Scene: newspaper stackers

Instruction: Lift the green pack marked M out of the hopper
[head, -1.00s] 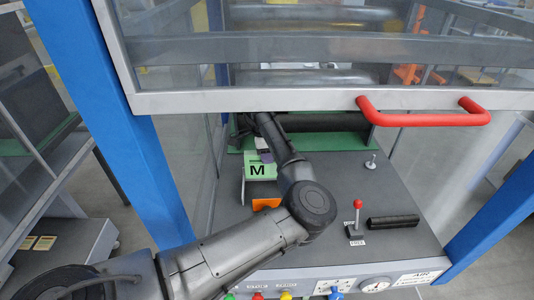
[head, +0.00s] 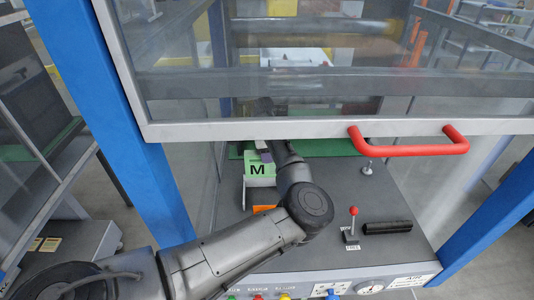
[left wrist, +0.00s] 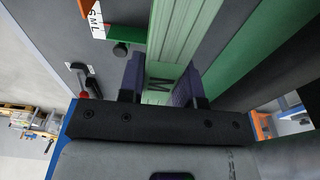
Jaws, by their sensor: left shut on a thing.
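In the left wrist view the pack (left wrist: 160,72) lies between the two purple finger pads of my left gripper (left wrist: 161,90). The gripper is shut on it. In the head view my left gripper (head: 266,156) is mostly hidden behind my own arm and the low guard. The hopper cannot be clearly told apart from the green parts around the pack. My right gripper is in neither view.
A clear guard with a red handle (head: 410,148) hangs above my forearm. Blue posts flank the machine (head: 150,150). An orange piece (head: 263,209) sits near the pack.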

